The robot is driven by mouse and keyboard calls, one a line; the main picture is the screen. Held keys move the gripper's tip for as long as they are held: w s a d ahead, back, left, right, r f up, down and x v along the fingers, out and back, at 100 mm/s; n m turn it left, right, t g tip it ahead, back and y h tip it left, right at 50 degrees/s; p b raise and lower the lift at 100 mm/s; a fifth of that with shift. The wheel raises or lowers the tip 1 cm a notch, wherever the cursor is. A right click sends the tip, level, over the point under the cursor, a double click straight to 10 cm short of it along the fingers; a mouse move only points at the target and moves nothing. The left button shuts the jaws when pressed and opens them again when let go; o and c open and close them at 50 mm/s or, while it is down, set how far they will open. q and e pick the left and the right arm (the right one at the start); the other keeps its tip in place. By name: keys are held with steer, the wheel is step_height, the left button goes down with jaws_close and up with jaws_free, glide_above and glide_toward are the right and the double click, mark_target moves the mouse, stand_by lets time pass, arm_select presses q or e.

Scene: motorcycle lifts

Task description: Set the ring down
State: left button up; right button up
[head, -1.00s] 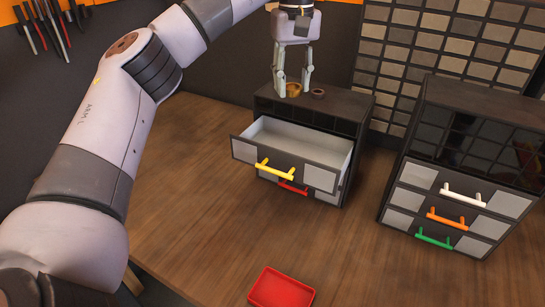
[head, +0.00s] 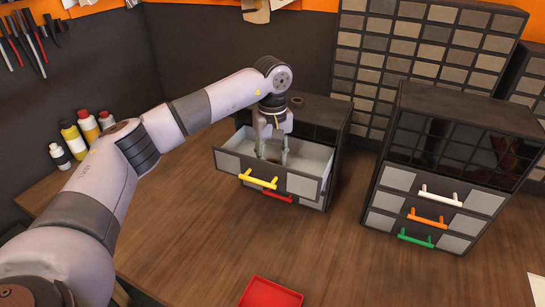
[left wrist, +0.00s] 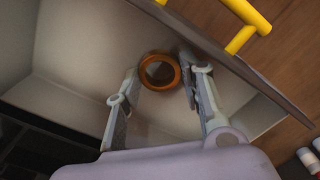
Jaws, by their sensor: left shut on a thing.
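The brass-orange ring (left wrist: 159,88) is between the two fingertips of my left gripper (left wrist: 160,76) in the left wrist view. In the head view my left gripper (head: 273,157) points down into the open top drawer (head: 305,187) with the yellow handle. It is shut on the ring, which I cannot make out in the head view. The pale drawer floor lies below the ring; I cannot tell if the ring touches it. My right gripper is not in view.
A dark brown ring (head: 296,101) lies on top of the small cabinet (head: 325,106). A second drawer cabinet (head: 470,110) stands at the right. A red tray (head: 270,293) is on the table's near part. Bottles (head: 75,138) stand at the left.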

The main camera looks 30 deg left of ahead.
arm_select(q)
steer(key=shift+f, duration=0.3)
steer(key=shift+f, duration=0.2)
steer(key=o, duration=0.9)
